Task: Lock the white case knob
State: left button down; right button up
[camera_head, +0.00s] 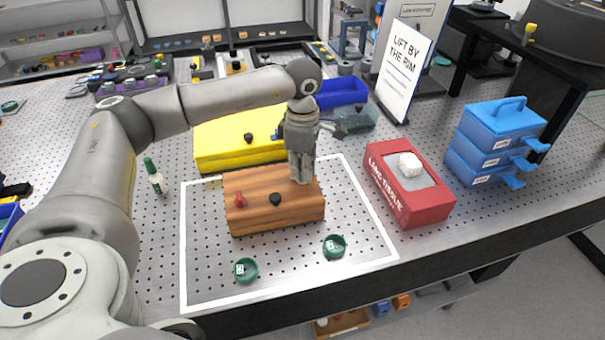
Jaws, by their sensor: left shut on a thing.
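A wooden case (255,218) lies inside the white outline on the perforated bench. On it I see a red knob (239,199) at the left and a black knob (275,199) near the middle. My left gripper (302,180) points down at the right part of the case, its fingers shut at the case's surface. The white knob does not show; the fingers cover the spot in line with the other knobs, and they appear to be shut on it. How the knob is turned cannot be seen. My right gripper is not in view.
Two green round pieces (245,270) (335,246) lie in front of the case. A yellow case (225,143) stands behind it, a red tissue box (420,205) to its right. Blue stacked drawers (495,145) and a sign (405,65) stand farther right. A small bottle (155,178) is left.

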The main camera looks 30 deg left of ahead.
pick_arm(q)
jog(key=m+b, duration=0.3)
jog(key=m, duration=0.2)
jog(key=shift+f+m, duration=0.1)
jog(key=shift+m, duration=0.2)
jog(key=m+b, duration=0.2)
jog(key=m, duration=0.3)
jog(key=shift+m, duration=0.4)
jog(key=c, duration=1.5)
grip_release()
jog(key=shift+c, duration=0.2)
jog(key=shift+r, duration=0.2)
notch_tip(320, 180, up, 12)
